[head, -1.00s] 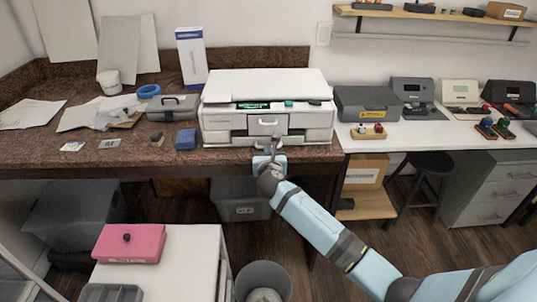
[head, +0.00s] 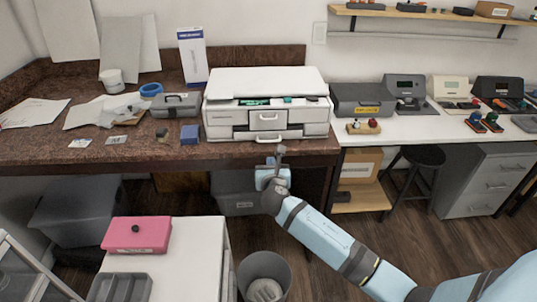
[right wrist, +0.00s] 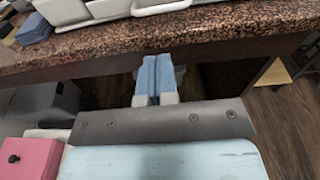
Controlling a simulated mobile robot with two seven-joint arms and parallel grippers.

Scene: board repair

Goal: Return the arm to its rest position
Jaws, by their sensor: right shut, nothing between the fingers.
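My right arm comes in from the lower right in the head view. Its gripper (head: 278,156) is in front of the bench's front edge, below the white printer-like machine (head: 266,93). In the right wrist view the two fingers (right wrist: 156,80) are pressed together with nothing between them, pointing towards the granite bench edge (right wrist: 200,45). The gripper is apart from the machine. The machine has a front drawer with a handle and a slot showing green parts. My left gripper is not in view.
The granite bench (head: 60,140) holds a grey toolbox (head: 176,104), a blue block (head: 189,134) and papers. A pink box (head: 137,235) sits on a white cabinet (head: 190,262) at lower left. A bin (head: 264,272) stands below the arm. A black stool (head: 424,157) stands right.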

